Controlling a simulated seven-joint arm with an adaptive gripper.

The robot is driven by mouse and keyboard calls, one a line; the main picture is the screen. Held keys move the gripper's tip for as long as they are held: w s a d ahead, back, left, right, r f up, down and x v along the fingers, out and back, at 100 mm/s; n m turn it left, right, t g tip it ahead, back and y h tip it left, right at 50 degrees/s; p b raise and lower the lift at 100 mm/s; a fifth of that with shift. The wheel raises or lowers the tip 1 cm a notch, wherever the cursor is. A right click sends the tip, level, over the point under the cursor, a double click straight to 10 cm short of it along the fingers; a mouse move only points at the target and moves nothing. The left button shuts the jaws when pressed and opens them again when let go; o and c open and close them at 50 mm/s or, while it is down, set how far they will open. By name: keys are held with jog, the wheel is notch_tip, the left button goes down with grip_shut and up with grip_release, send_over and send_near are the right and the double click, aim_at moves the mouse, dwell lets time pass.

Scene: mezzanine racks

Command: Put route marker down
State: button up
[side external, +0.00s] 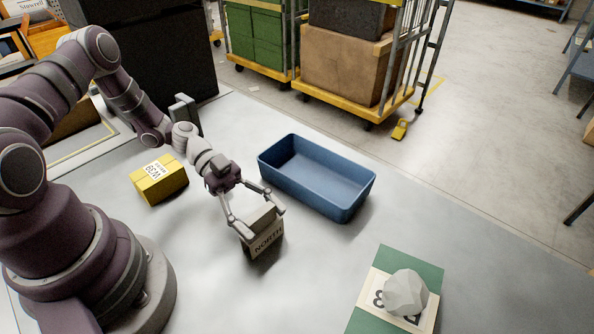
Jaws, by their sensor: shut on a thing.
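The route marker (266,246) appears to be the grey-beige block with "NORTH" in dark letters on its front face. My gripper (258,219) reaches down from above, with one finger on each side of the block's upper part, shut on it. The block looks roughly upright, close to the pale table top (215,285). A dark shadow lies around its base, and I cannot tell whether it touches the table.
An empty blue bin (357,203) stands right of and behind the block. A yellow labelled box (145,190) is to the left. A green board (427,262) with a printed card and grey faceted stone (405,293) lies at front right. Table around the block is clear.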

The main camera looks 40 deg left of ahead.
aim_at(260, 212)
notch_tip(260, 212, up, 9)
jog(key=shift+f, duration=0.1)
jog(key=shift+w+a+r+n+t, duration=0.2)
jog(key=shift+w+n+t, duration=0.2)
jog(key=shift+w+t, duration=0.15)
jog(key=shift+w+a+r+n+t, duration=0.1)
jog(key=shift+w+r+n+t, duration=0.1)
jog(key=shift+w+n+t, duration=0.25)
jog(key=w+a+f+n+t+y, duration=0.2)
jog(key=w+a+n+t+y, duration=0.4)
jog(key=w+a+n+t, duration=0.4)
jog(key=w+a+r+n+t+y, duration=0.3)
jog(key=w+a+n+y, duration=0.25)
jog(key=a+y, duration=0.35)
jog(key=shift+n, duration=0.4)
jog(key=f, duration=0.3)
jog(key=a+f, duration=0.1)
jog(key=f, duration=0.6)
jog(key=shift+s+a, duration=0.2)
jog(key=shift+s, duration=0.1)
jog(key=shift+f, duration=0.15)
jog(key=shift+f, duration=0.1)
